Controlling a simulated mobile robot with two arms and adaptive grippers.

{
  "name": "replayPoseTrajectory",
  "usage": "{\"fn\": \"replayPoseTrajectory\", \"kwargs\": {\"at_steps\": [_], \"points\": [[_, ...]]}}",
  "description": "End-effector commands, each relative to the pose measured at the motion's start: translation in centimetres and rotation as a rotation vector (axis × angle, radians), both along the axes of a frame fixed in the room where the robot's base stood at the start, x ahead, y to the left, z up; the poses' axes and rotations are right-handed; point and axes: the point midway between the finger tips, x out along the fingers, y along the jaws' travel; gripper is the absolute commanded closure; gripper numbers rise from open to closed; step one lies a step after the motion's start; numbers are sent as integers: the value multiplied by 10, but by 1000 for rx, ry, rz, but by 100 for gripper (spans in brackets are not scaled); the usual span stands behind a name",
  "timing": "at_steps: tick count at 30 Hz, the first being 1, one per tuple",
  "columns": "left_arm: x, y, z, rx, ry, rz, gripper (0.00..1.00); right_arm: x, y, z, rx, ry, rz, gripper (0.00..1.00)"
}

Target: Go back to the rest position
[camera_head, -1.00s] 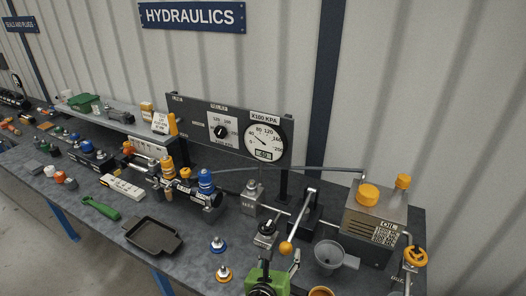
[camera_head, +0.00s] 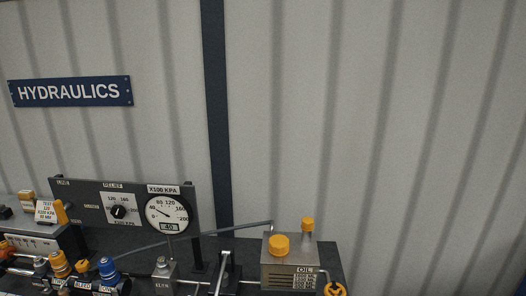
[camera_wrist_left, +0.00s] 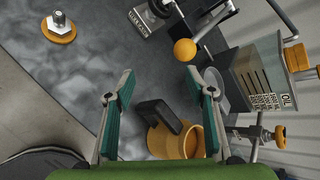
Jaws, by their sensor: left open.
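My left gripper (camera_wrist_left: 160,80) shows in the left wrist view, with its two teal-padded fingers spread apart and nothing held between the pads. An orange round part (camera_wrist_left: 172,142) with a dark handle-like piece shows below the fingertips, partly hidden by the green body at the bottom edge. I cannot tell its distance from the fingers. A metal coupler on an orange base (camera_wrist_left: 60,28) stands apart at the upper left of that view. Neither gripper shows in the head view.
The oil tank (camera_head: 290,263) with orange caps stands at the bench's right end; it also shows in the wrist view (camera_wrist_left: 262,75). The gauge panel (camera_head: 92,199) stands left of it. An orange lever knob (camera_wrist_left: 185,50) lies beyond the fingertips. Blue and orange couplers (camera_head: 107,268) are lower left.

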Motion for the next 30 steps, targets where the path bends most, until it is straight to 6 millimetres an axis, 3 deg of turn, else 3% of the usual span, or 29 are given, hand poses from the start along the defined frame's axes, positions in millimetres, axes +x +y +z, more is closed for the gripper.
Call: {"fn": "replayPoseTrajectory", "kwargs": {"at_steps": [3, 7, 12, 21, 22, 30], "points": [[-50, 7, -9, -425, 111, 364, 50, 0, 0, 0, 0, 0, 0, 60], [-97, 16, -14, -754, 193, 717, 50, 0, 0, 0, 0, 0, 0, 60], [-143, 25, -14, -1008, 252, 1060, 50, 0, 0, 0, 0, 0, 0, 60], [-209, 34, -6, -1274, 295, 1537, 50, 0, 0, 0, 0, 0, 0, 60], [-213, 34, -8, -1288, 295, 1570, 50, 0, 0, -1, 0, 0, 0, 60], [-198, 31, -87, -1256, 312, 1564, 50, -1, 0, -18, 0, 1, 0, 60]]}}
